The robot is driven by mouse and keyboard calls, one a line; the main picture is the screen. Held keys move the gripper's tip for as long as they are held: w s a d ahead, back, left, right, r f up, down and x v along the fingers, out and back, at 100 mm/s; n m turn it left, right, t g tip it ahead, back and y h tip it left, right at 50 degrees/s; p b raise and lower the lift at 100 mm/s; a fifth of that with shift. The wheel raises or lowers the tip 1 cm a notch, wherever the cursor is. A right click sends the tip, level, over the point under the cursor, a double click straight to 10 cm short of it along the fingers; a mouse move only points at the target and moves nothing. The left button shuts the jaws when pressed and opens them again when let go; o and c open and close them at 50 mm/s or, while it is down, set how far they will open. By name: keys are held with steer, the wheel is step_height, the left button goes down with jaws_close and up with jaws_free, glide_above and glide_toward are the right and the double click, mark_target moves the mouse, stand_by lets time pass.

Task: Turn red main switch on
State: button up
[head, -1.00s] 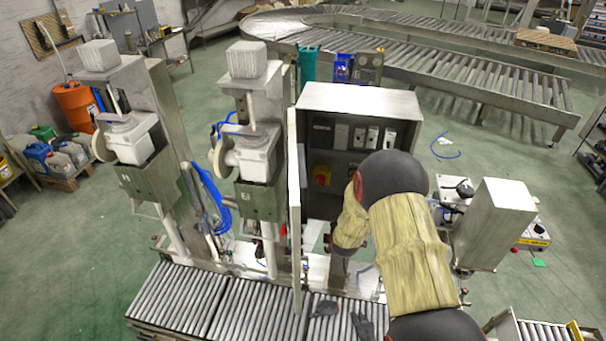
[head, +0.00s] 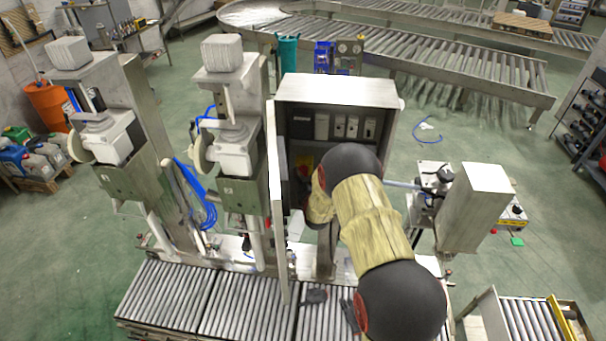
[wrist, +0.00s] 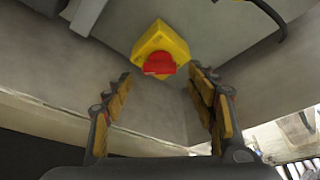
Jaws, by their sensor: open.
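The red main switch (wrist: 158,64) is a red knob on a yellow square plate, fixed to the grey inner wall of a cabinet. In the wrist view it is at the top middle, and the knob's long side lies roughly across the picture. In the head view a bit of the red switch (head: 302,162) shows beside my arm. My gripper (wrist: 160,74) is open, with one finger to each side of the switch in the picture. The fingers appear short of the knob and not touching it. In the head view my arm hides the gripper.
The open grey cabinet (head: 340,91) has its door (head: 275,200) standing out on the left, close to my arm. Several pale devices sit in its upper row. A roller conveyor (head: 245,305) runs in front, with two dark items on it. A metal box (head: 478,205) stands right.

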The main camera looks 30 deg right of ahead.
mark_target(303, 173)
steer(key=shift+x, duration=1.6)
steer(key=c, duration=1.1)
steer(key=shift+c, duration=0.3)
